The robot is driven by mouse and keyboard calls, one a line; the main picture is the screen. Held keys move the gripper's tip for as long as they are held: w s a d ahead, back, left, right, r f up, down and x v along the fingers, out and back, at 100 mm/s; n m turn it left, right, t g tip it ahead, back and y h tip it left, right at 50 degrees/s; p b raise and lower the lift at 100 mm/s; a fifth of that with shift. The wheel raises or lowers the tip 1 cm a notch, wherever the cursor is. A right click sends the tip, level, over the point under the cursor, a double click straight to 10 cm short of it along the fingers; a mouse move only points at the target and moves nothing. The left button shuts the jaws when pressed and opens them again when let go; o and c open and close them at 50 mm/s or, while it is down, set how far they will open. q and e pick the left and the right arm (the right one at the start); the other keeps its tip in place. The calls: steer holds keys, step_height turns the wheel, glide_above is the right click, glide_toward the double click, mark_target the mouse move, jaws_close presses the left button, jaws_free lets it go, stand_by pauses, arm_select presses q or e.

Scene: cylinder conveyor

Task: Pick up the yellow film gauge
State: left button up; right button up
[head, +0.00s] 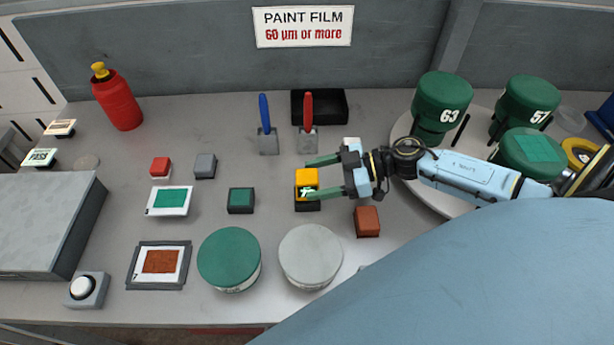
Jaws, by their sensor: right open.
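The yellow film gauge (306,178) stands on the grey table right of centre, with a small lit display on its front and a black part below it. My right gripper (308,179) comes in from the right and is open. One green finger lies just behind the gauge and the other across its front, partly hiding the display. The yellow top shows between the fingers, and I cannot tell whether either finger touches it. My left gripper is not in view.
A brown block (367,221) sits just right of the gauge, and a dark block with a green top (241,200) left of it. Red (308,108) and blue (264,110) handled tools stand behind. A grey round lid (310,256) lies in front. Green numbered cans (441,100) stand on the right turntable.

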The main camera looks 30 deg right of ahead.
mark_target(299, 183)
steer(key=x, duration=0.4)
steer(key=shift+w+a+f, duration=0.2)
steer(key=shift+w+f, duration=0.1)
